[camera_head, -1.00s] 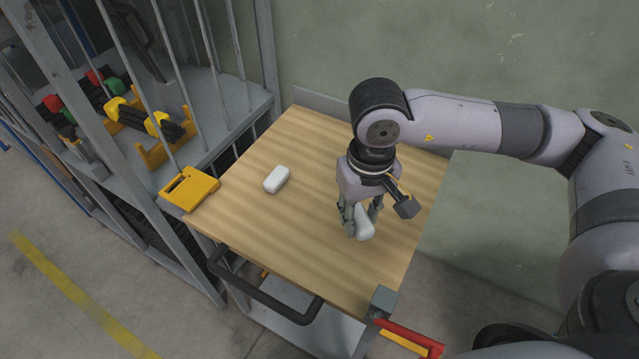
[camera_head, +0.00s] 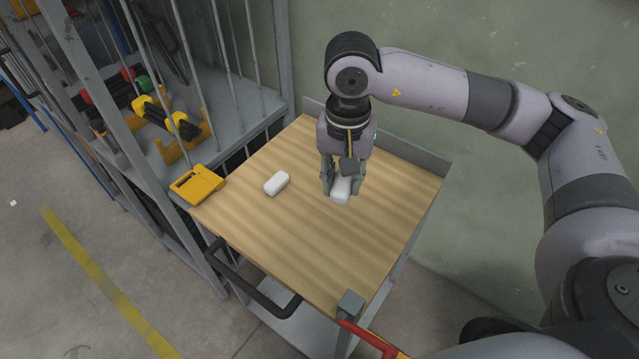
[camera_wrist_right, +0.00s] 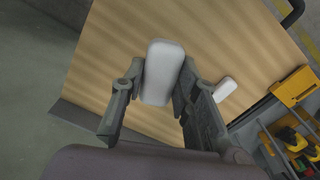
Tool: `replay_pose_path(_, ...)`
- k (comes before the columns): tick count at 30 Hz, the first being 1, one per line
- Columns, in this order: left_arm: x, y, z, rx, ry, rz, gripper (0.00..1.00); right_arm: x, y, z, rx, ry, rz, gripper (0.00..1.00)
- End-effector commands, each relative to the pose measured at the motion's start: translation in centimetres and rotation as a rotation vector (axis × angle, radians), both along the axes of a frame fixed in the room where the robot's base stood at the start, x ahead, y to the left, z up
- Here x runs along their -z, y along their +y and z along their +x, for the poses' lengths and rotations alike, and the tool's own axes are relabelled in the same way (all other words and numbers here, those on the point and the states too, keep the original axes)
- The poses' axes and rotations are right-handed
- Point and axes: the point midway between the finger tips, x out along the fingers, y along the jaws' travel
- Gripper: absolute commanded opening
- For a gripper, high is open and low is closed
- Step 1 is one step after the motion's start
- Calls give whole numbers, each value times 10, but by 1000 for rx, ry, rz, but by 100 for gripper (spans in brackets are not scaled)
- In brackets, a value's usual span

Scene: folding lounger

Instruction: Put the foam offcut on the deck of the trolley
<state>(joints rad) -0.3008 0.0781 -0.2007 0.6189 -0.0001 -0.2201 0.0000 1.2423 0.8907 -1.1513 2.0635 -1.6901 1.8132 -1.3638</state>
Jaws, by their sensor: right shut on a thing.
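A white, rounded block (camera_head: 341,191), which looks like the foam offcut, is between the fingers of my right gripper (camera_head: 342,182). The gripper points down over the trolley's wooden deck (camera_head: 300,243) and is shut on the block. The block also shows between the fingers in the right wrist view (camera_wrist_right: 162,72). I cannot tell whether its underside touches the deck. A second, similar white block (camera_head: 277,183) lies on the deck to the left, apart from the gripper. My left gripper is not in view.
A yellow case (camera_head: 197,185) sits at the deck's left corner. A barred grey rack (camera_head: 228,105) with dumbbells stands along the left side. A black handle (camera_head: 250,283) is at the front. The deck's front half is clear.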

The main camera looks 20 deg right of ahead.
Motion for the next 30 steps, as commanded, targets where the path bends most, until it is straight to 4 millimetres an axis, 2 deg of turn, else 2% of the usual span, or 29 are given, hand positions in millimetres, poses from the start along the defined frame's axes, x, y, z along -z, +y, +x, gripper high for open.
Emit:
replay_pose_path(1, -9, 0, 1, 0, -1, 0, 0, -13, -2, 5, 54, -1, 3, 14)
replay_pose_path(7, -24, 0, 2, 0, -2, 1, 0, -42, -9, 19, 274, 1, 9, 14)
replay_pose_path(10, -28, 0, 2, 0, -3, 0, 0, -49, -11, 23, 342, 4, 10, 14)
replay_pose_path(13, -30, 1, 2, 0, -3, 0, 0, -44, -12, 24, 374, 9, 10, 14)
replay_pose_path(17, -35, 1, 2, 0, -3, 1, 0, -18, -13, 23, 380, 13, 8, 14)
replay_pose_path(24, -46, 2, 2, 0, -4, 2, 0, 47, -12, 23, 378, 12, 9, 14)
replay_pose_path(30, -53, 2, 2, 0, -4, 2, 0, 91, -12, 24, 376, 8, 10, 14)
